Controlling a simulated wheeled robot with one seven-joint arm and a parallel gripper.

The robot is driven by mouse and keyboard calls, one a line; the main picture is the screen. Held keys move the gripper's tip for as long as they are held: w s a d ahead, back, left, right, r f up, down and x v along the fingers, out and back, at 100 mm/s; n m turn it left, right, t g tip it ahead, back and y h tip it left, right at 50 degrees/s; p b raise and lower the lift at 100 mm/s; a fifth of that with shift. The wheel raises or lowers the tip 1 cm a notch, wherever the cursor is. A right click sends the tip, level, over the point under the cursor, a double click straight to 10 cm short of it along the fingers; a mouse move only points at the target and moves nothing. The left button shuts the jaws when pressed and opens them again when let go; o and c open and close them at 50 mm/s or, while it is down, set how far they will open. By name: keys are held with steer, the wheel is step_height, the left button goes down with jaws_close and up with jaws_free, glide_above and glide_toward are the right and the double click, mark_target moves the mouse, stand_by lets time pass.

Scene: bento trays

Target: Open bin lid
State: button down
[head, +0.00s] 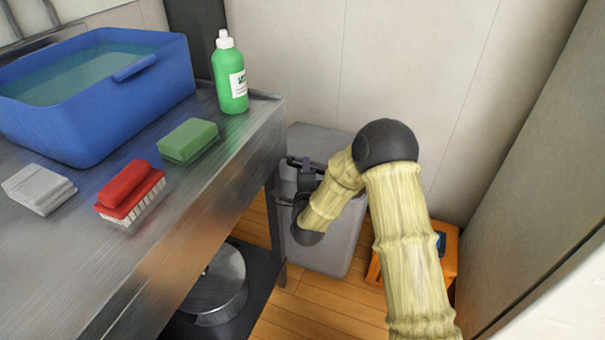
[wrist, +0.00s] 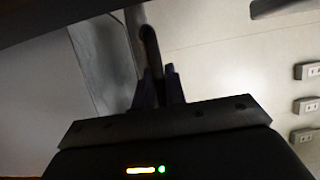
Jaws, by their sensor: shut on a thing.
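The grey bin (head: 325,250) stands on the floor to the right of the steel table, against the back wall. Its grey lid (head: 330,139) is partly hidden behind my arm, and I cannot tell whether it is raised. My gripper (head: 304,164) is at the bin's top, on the side near the table. In the wrist view, my gripper's two fingers (wrist: 158,88) are shut on a dark curved handle (wrist: 150,45). Where the handle joins the lid is not clear.
The steel table (head: 235,165) holds a blue water basin (head: 130,120), green bottle (head: 229,85), green sponge (head: 188,139), red brush (head: 130,190) and grey cloth (head: 38,188). A metal pot (head: 218,285) sits below. An orange box (head: 447,260) stands right of the bin. A tall panel (head: 545,150) closes the right side.

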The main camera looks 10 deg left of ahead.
steer(key=c, duration=1.5)
jaws_free()
steer(key=shift+o, duration=0.2)
steer(key=shift+d, duration=0.1)
steer(key=s+d+b, duration=0.1)
steer(key=s+d, duration=0.1)
steer(key=s, duration=1.5)
steer(key=shift+s+f, duration=0.25)
steer(key=shift+f, duration=0.15)
